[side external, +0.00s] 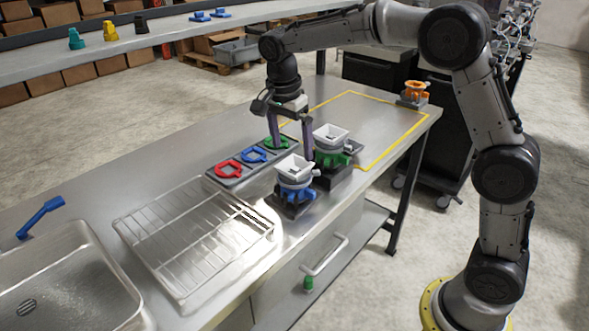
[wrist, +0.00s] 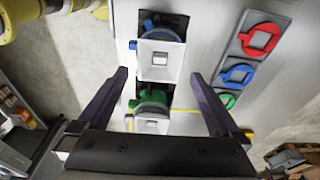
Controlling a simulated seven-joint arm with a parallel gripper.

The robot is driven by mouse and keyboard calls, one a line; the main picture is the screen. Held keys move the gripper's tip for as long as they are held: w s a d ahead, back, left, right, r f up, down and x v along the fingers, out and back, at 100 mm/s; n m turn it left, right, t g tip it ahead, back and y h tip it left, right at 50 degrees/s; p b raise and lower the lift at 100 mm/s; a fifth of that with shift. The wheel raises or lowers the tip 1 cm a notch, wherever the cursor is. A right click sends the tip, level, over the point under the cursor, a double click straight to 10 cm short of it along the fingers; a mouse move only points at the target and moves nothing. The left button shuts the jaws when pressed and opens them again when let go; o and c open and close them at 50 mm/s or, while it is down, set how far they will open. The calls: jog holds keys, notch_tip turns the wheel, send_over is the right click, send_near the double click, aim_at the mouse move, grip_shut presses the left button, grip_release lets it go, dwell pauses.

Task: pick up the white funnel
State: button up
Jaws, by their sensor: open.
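Two white square funnels are in view. One white funnel (side external: 294,169) sits on a dispenser with a blue ring (side external: 293,192), nearest the bench's front edge; it shows in the wrist view (wrist: 161,70) too. The other white funnel (side external: 331,134) sits on a dispenser with a green ring (side external: 330,160), also in the wrist view (wrist: 151,126). My gripper (side external: 291,150) points down with its fingers spread, behind the blue one and left of the green one. In the wrist view my gripper (wrist: 159,75) is open and empty, with both funnels showing between the fingers.
A dark tray (side external: 211,178) with red (side external: 227,170), blue (side external: 254,156) and green (side external: 281,143) rings lies left of the gripper. A wire rack (side external: 190,235) and a sink (side external: 75,285) are further left. An orange piece (side external: 415,90) stands by a yellow-outlined, mostly clear area.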

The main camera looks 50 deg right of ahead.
aim_at(295, 168)
jog(key=shift+d+f, duration=0.2)
jog(key=shift+f, duration=1.2)
jog(key=shift+d+f, duration=0.2)
jog(key=shift+f, duration=1.15)
jog(key=c, duration=1.2)
